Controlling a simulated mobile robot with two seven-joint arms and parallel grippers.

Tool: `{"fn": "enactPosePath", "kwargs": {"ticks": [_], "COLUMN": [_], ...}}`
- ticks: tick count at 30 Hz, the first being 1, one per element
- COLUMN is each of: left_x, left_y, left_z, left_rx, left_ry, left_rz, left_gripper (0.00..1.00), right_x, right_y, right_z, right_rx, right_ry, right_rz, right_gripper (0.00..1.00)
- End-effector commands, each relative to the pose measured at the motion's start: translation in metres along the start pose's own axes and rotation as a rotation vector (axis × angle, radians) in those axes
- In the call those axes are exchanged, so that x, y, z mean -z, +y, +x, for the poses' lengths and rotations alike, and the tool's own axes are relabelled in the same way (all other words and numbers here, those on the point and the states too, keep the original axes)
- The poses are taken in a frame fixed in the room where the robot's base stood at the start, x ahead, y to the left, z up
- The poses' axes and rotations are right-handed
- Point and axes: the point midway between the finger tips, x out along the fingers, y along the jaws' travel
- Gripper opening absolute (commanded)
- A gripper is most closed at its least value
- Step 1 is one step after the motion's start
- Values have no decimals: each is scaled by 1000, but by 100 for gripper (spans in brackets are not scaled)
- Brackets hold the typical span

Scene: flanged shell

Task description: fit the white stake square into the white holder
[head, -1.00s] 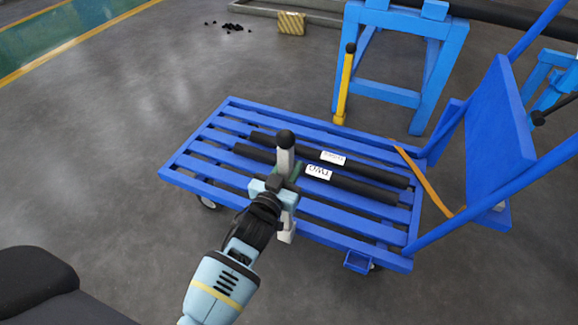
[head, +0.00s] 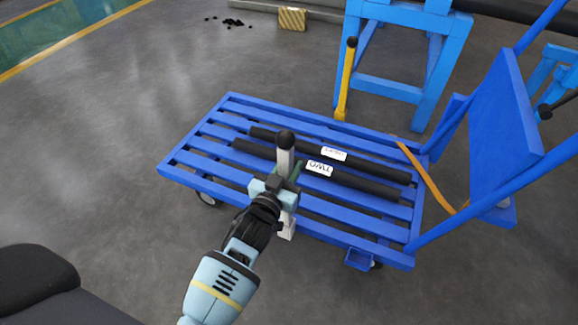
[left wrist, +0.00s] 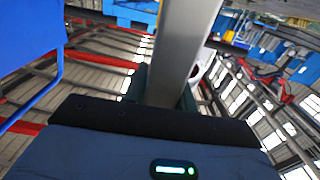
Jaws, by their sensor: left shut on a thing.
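The white stake (head: 286,162) is a pale square bar with a black ball on top. It stands nearly upright in my left gripper (head: 280,190), which is shut around its middle. Its lower end shows below the jaws, in front of the blue cart. In the left wrist view the stake's shaft (left wrist: 184,45) rises between the fingers (left wrist: 165,88). I cannot make out the white holder in either view. My right gripper is not in view.
A blue slatted cart (head: 195,165) carries two black bars with white labels and has an orange strap at its right. A small blue bracket (head: 359,258) sits on its near side. Behind stand a yellow post (head: 345,85) and a blue trestle (head: 385,88).

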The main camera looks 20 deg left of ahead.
Motion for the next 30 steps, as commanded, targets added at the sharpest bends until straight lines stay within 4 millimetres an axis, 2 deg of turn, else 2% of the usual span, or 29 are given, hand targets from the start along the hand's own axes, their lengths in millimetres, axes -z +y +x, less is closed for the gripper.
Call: {"fn": "enactPosePath", "kwargs": {"ticks": [30], "left_x": [-19], "left_y": [0], "left_z": [1], "left_rx": [0], "left_ry": [5], "left_rz": [0], "left_gripper": [0], "right_x": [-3], "right_y": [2], "right_z": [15], "right_rx": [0], "right_ry": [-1], "right_rz": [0], "right_gripper": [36]}}
